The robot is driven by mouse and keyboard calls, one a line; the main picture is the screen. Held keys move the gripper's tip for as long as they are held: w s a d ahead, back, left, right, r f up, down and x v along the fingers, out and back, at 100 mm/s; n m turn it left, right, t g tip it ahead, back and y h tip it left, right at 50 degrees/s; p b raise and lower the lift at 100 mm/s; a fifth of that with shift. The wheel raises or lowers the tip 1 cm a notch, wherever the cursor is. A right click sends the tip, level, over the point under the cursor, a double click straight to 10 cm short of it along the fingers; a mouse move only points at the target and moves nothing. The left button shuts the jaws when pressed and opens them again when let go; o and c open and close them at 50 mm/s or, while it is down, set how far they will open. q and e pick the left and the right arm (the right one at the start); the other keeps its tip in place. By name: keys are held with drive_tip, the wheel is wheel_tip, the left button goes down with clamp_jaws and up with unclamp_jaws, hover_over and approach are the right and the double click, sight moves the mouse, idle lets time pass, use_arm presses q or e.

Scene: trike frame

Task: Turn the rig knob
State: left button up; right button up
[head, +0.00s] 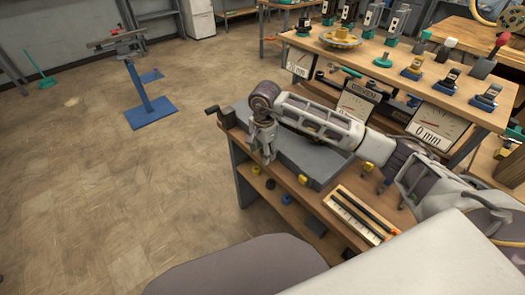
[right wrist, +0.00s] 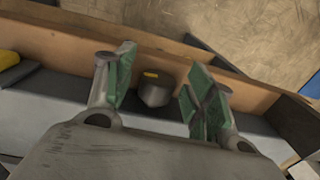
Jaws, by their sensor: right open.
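A dark rounded knob (right wrist: 153,92) with a small yellow mark shows in the right wrist view, at the wooden edge of the bench. My right gripper (right wrist: 155,95) is open, with one green-padded finger on each side of the knob. I see gaps between the fingers and the knob, and cannot tell its depth between them. In the head view my right gripper (head: 267,153) points down at the left end of the workbench (head: 303,196), and the knob is not clearly seen there. My left gripper is not in view.
A grey block (head: 312,163) lies on the bench under my right arm. A dark clamp-like part (head: 212,111) sticks out at the bench's left corner. Dials reading 0 mm (head: 436,131) stand behind. A wooden tray (head: 350,214) lies at the front. The floor to the left is mostly clear.

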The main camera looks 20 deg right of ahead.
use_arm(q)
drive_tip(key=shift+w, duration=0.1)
use_arm(e)
drive_tip(key=shift+c, duration=0.4)
drive_tip(key=c, duration=1)
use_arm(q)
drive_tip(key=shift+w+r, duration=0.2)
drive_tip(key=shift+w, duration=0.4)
use_arm(e)
drive_tip(key=shift+o, duration=0.2)
